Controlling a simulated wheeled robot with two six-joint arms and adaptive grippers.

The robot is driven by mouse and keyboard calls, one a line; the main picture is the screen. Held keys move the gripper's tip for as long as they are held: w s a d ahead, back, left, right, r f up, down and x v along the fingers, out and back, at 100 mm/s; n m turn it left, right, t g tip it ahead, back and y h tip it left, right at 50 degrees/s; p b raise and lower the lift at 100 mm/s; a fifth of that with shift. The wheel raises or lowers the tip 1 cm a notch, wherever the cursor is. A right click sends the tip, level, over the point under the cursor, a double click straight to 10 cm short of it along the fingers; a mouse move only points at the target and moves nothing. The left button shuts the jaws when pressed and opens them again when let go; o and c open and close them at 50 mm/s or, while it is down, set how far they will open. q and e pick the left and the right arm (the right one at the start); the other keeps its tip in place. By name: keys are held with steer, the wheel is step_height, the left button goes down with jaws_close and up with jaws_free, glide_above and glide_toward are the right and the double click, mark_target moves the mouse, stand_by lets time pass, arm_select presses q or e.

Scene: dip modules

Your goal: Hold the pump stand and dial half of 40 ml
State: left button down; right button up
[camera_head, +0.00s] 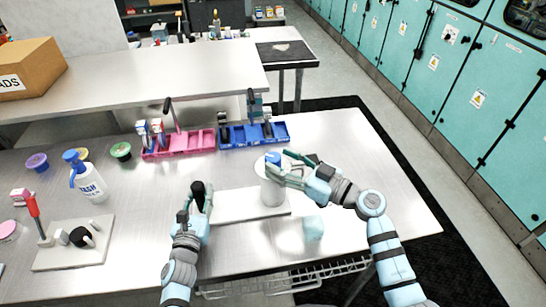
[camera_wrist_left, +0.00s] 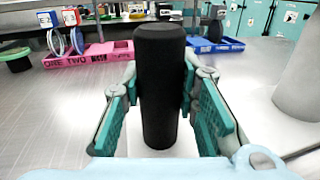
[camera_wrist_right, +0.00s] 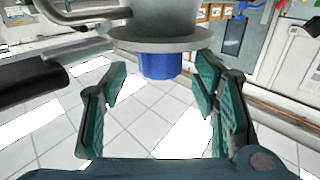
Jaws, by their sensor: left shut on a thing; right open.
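The pump stand has a pale base plate (camera_head: 236,207), a black upright handle (camera_head: 198,188) at its left end and a white cylinder (camera_head: 271,192) at its right end. A blue dial (camera_head: 273,158) sits at the cylinder's top. My left gripper (camera_head: 196,206) is shut on the black handle, which stands between its fingers in the left wrist view (camera_wrist_left: 160,85). My right gripper (camera_head: 283,167) is open beside the cylinder top. In the right wrist view the blue dial (camera_wrist_right: 159,65) shows under a grey disc, between and beyond the open fingers. Dial markings are not readable.
A pink tray (camera_head: 180,145) and a blue tray (camera_head: 255,134) stand behind. A pump bottle (camera_head: 90,186), several lidded pots and a second stand (camera_head: 75,245) are at left. The table's right part is clear.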

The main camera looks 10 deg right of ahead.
mark_target(279, 163)
steer(key=x, duration=0.3)
steer(key=shift+w, duration=0.15)
arm_select(q)
steer(key=shift+d, duration=0.1)
arm_select(e)
steer(key=c, duration=1.2)
steer(key=shift+a+f+m+t+h, duration=0.1)
steer(key=shift+m+t+h, duration=0.3)
steer(key=shift+h, duration=0.1)
steer(key=shift+m+t+h, duration=1.1)
steer(key=shift+m+h, duration=0.1)
steer(key=shift+h, duration=0.3)
steer(key=o, duration=1.2)
steer(key=v, duration=1.2)
